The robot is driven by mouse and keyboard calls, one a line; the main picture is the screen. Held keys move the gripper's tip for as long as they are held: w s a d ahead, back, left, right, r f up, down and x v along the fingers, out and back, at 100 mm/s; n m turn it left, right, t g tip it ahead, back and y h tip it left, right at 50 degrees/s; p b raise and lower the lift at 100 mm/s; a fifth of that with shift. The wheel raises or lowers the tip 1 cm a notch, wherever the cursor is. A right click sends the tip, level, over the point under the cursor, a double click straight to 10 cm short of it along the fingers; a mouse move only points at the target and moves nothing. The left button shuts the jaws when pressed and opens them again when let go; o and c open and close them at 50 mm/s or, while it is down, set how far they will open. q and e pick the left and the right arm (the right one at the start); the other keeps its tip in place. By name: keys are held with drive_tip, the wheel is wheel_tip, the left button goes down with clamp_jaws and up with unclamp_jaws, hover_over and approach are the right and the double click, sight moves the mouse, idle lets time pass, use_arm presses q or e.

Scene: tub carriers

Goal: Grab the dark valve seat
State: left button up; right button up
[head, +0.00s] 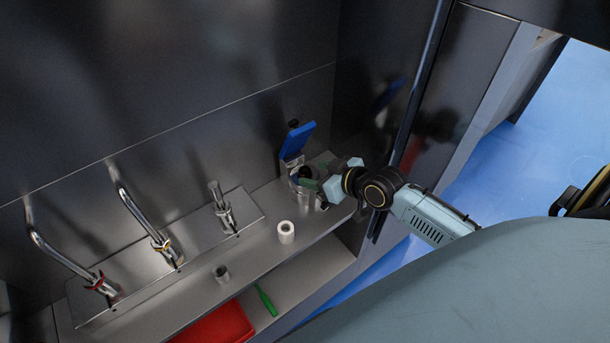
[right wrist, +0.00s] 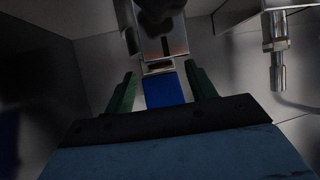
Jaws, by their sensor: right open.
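A small dark grey hollow cylinder (head: 221,273), which looks like the dark valve seat, stands on the steel shelf, left of a thicker white ring (head: 286,231). My right gripper (head: 312,184) is at the shelf's right end, beside a metal holder with a raised blue flap (head: 296,141), well apart from the grey cylinder. Its green fingers are spread, and part of the holder is hidden behind them. In the right wrist view the open fingers (right wrist: 164,80) have a blue part and a metal block (right wrist: 163,46) beyond them. My left gripper is not in view.
Three steel taps (head: 222,208) stand on a raised plate along the back wall. Below the shelf lie a red tub (head: 215,325) and a green tool (head: 265,300). A dark cabinet post rises at the right. The shelf is bare between the cylinder and the white ring.

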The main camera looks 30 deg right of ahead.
sight(305, 176)
drive_tip(key=shift+x, duration=1.25)
drive_tip(key=c, duration=1.1)
clamp_jaws()
drive_tip(key=shift+r, duration=0.1)
